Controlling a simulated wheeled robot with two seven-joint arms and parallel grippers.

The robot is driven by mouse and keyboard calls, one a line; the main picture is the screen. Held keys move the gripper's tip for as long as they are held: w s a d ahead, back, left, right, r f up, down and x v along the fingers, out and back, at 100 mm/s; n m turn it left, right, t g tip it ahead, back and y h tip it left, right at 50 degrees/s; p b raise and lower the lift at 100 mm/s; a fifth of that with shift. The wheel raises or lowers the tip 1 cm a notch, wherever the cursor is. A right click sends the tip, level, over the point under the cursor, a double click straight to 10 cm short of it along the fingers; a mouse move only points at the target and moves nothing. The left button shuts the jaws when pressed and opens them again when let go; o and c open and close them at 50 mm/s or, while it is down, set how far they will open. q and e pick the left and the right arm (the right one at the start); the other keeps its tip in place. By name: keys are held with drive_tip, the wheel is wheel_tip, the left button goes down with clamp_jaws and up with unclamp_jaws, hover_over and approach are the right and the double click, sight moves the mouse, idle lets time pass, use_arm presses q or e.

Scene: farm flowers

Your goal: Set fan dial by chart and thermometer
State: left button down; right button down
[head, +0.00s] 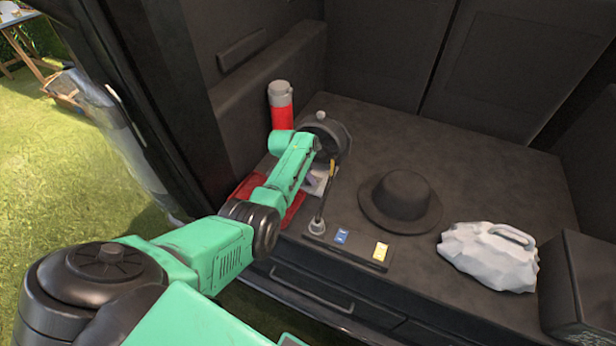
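My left arm reaches in from the lower left over the dark cargo surface. Its far end is beside a dark round object (337,137) with a small light knob on top, possibly the fan. The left gripper's fingers cannot be made out there. A pale card (319,181) lies partly hidden behind the arm. I cannot identify the chart, thermometer or dial for certain. My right gripper is out of view.
A red cylinder with a grey top (281,106) stands at the back left. A red tray (294,211) lies partly under my arm. A dark hat (400,201) and a whitish jug-like container (488,258) sit to the right. A dark box (588,285) stands at far right.

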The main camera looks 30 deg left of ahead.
use_arm(q)
drive_tip(key=shift+m+h, duration=0.3)
drive_tip(key=shift+m, duration=0.5)
drive_tip(key=shift+c, duration=2.3)
unclamp_jaws()
drive_tip(key=shift+w+f, duration=0.1)
drive_tip(key=shift+w, duration=0.05)
drive_tip(key=shift+a+r, duration=0.1)
drive_tip(key=shift+r, duration=0.3)
drive_tip(key=p+v, duration=0.2)
drive_tip(key=v, duration=1.1)
drive_tip(key=shift+r, duration=0.4)
